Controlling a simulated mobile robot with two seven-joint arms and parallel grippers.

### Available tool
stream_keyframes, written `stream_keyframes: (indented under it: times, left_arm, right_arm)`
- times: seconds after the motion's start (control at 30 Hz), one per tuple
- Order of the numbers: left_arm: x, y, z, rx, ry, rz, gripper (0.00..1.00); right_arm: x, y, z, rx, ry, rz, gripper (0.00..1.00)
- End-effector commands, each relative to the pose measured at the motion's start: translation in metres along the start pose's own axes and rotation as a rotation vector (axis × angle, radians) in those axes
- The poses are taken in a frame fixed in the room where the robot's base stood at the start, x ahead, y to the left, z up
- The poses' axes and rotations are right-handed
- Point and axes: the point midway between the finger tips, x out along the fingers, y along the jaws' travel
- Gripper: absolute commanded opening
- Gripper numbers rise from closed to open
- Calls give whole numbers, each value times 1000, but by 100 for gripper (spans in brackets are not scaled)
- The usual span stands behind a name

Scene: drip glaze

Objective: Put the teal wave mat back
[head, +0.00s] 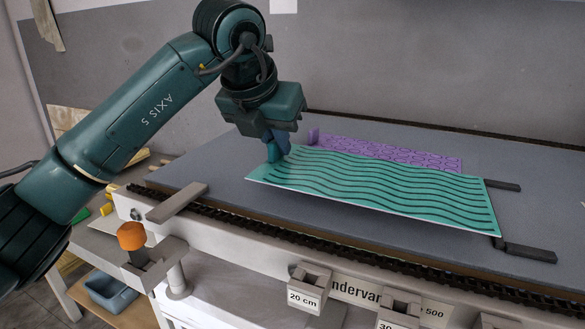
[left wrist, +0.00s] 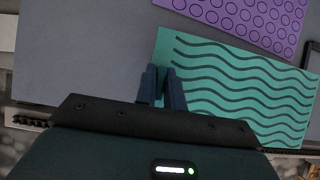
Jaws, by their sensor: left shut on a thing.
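The teal wave mat (head: 375,187) is a flat rectangle with dark wavy lines. It lies at or just above the grey table top (head: 225,168), its near edge showing as a thin pale line; I cannot tell if it is fully resting. My left gripper (head: 277,152) is shut on the mat's far left part, and the fingers hide the spot they hold. In the left wrist view the closed fingers (left wrist: 165,72) reach over the left part of the teal mat (left wrist: 235,90). My right gripper is not in view.
A purple mat with rings (head: 390,152) lies right behind the teal mat. Dark flat bars (head: 525,252) sit at the table's right. An orange knob (head: 131,236) stands at the front left. Labelled holders (head: 309,285) line the front edge. The table's left part is clear.

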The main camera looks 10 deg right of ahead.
Motion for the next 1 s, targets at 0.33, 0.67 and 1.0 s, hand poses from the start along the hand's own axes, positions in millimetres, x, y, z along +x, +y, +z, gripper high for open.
stream_keyframes:
  times: [0.33,0.67,1.0]
  left_arm:
    - [34,0,-22,-2,0,-1,0]
    - [38,0,-24,0,-1,1,16]
    - [37,0,-24,0,-1,1,32]
  right_arm:
    - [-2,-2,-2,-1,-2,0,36]
    - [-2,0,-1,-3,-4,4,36]
    - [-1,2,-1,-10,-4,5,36]
